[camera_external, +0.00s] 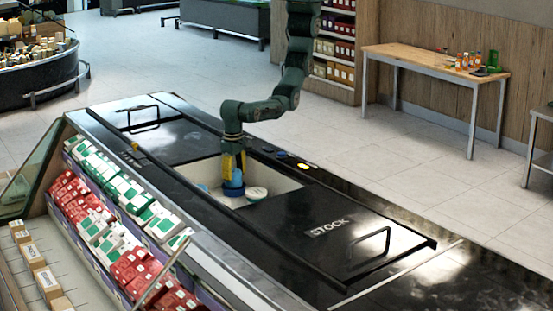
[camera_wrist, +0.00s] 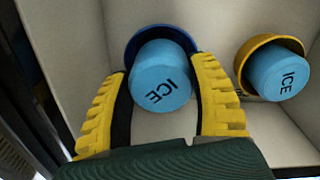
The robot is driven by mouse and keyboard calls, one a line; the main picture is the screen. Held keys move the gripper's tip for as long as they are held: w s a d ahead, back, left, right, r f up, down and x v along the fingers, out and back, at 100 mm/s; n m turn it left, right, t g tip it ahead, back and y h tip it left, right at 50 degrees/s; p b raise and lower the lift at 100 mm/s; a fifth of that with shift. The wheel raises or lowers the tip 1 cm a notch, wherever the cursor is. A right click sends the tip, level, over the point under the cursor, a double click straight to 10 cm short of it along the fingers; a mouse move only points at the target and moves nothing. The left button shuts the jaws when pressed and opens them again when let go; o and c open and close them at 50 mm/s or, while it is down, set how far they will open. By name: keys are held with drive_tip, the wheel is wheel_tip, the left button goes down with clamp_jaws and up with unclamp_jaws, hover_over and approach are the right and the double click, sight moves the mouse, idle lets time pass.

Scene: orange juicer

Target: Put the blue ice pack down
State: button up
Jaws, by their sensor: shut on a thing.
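My gripper (camera_external: 234,163) reaches down into the open white-walled bin (camera_external: 289,184) in the black counter. In the wrist view my gripper (camera_wrist: 160,68) has its yellow fingers on both sides of a blue ice pack (camera_wrist: 163,86) marked ICE, shut on it. The pack (camera_external: 236,178) is over a dark blue bowl (camera_wrist: 131,49), which shows behind it; whether it touches the bowl is hidden. The dark blue bowl (camera_external: 233,191) also shows in the external view. A second blue ice pack (camera_wrist: 281,76) sits in a yellow bowl (camera_wrist: 243,55) to the right.
A white round-topped thing (camera_external: 257,192) is in the bin right of my gripper. The bin walls are close around. Black lids, one marked STOCK (camera_external: 330,228), flank the opening. Red, white and green cartons (camera_external: 110,215) fill the shelf in front.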

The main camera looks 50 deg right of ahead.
sight(234, 171)
drive_tip(key=shift+f, duration=0.9)
drive_tip(key=shift+f, duration=0.15)
drive_tip(key=shift+f, duration=0.25)
drive_tip(key=o, duration=1.2)
drive_tip(key=shift+r, duration=0.1)
wheel_tip(234, 171, up, 13)
drive_tip(key=shift+f+p, duration=0.15)
drive_tip(key=shift+p, duration=0.4)
drive_tip(key=shift+a, duration=0.1)
